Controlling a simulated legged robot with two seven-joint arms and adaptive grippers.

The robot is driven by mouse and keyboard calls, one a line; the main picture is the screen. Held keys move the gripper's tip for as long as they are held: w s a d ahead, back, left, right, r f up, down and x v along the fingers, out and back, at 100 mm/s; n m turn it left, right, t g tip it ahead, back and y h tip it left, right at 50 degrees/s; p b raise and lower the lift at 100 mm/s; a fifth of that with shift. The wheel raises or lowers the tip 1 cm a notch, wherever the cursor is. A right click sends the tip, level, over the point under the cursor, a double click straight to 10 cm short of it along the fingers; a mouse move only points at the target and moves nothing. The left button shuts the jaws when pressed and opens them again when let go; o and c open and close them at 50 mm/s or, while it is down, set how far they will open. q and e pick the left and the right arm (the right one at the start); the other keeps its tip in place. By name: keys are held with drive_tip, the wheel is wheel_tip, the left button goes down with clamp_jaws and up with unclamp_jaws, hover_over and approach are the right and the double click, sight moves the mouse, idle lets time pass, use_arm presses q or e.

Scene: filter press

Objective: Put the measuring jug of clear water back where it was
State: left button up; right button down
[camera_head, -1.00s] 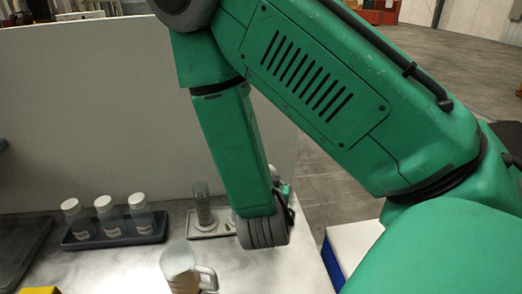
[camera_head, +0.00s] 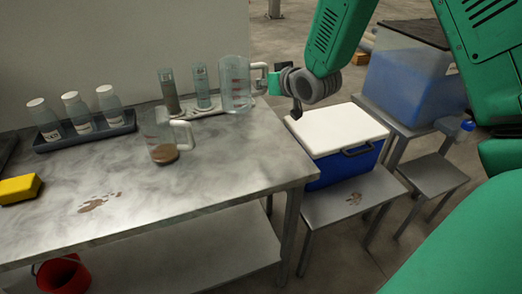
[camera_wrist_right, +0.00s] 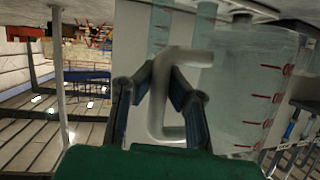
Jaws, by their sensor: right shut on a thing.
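The clear measuring jug (camera_head: 234,88), with red marks, is upright at the right end of the grey tray (camera_head: 207,112) near the table's back edge. I cannot tell if its base touches the tray or hangs just above. My right gripper (camera_head: 277,82) is to the right of the jug, shut on its pale handle (camera_head: 260,72). In the right wrist view the gripper (camera_wrist_right: 163,85) has its fingers around the handle (camera_wrist_right: 158,100), with the jug (camera_wrist_right: 255,92) to the right. My left gripper is out of view.
Two cylinders (camera_head: 170,92) (camera_head: 202,88) stand on the tray left of the jug. Another jug with brown sediment (camera_head: 162,138) stands in front. A bottle rack (camera_head: 88,137) and yellow sponge (camera_head: 19,188) are left. A blue cooler (camera_head: 345,168) sits beyond the table's right edge.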

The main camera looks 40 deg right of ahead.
drive_tip(key=f, duration=0.3)
drive_tip(key=f+b, duration=0.1)
drive_tip(key=f, duration=0.1)
drive_tip(key=shift+s+f, duration=0.3)
drive_tip(key=shift+s, duration=0.05)
drive_tip(key=shift+a+f, duration=0.3)
drive_tip(key=shift+f, duration=0.45)
drive_tip(key=f, duration=0.2)
drive_tip(key=shift+s+d+f+b, duration=0.1)
drive_tip(key=shift+d+f+b, duration=0.2)
drive_tip(key=shift+d+b, duration=0.05)
drive_tip(key=shift+d+f+y, duration=0.15)
drive_tip(key=shift+f+y, duration=0.1)
drive_tip(key=shift+y, duration=0.05)
drive_tip(key=shift+d, duration=0.1)
drive_tip(key=c, duration=1.7)
unclamp_jaws()
drive_tip(key=shift+r, duration=0.1)
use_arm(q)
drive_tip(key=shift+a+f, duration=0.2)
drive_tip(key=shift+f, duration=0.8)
use_arm(e)
drive_tip(key=shift+a+r, duration=0.1)
drive_tip(key=shift+a, duration=0.35)
